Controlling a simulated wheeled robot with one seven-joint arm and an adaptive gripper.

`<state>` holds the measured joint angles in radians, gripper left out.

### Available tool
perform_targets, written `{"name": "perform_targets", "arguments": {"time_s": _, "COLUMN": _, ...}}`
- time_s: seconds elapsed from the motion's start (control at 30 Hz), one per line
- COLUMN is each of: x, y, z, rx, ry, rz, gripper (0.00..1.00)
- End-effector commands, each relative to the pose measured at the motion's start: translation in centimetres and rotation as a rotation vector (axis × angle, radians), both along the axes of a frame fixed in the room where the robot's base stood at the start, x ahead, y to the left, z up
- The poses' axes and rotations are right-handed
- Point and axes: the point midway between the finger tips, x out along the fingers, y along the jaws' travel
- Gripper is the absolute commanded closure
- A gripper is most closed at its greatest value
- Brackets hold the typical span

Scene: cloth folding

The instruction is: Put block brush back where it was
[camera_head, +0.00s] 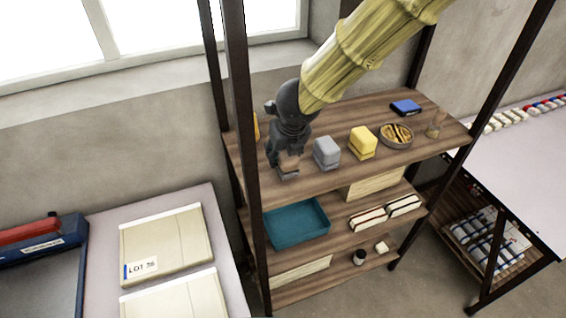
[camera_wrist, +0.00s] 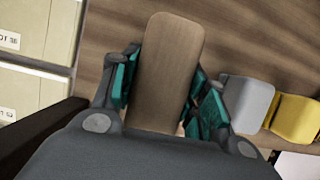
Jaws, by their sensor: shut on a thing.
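The block brush (camera_wrist: 166,65) has a plain wooden back and fills the space between the teal finger pads of my gripper (camera_wrist: 165,90) in the wrist view. My gripper is shut on it. In the head view my gripper (camera_head: 288,155) is over the left part of the upper shelf (camera_head: 340,175), and the brush (camera_head: 289,164) shows below the fingers, at or just above the shelf board. I cannot tell whether it touches the board. The brush's underside is mostly hidden.
A grey block (camera_head: 327,153) and a yellow block (camera_head: 362,142) stand right of my gripper. Farther right are a round dish (camera_head: 396,135), a blue box (camera_head: 406,107) and a glass jar (camera_head: 436,125). A dark shelf post (camera_head: 243,130) stands close on the left. A teal tray (camera_head: 296,222) is below.

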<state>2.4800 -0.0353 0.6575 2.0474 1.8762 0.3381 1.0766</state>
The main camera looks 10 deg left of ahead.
Motion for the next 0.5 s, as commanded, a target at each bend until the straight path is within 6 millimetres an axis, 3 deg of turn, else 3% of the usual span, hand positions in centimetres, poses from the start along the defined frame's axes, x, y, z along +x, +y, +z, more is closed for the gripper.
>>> {"name": "perform_targets", "arguments": {"time_s": 0.5, "x": 0.0, "y": 0.0, "z": -3.5, "rx": -0.003, "ry": -0.001, "rz": 0.002, "gripper": 0.75}}
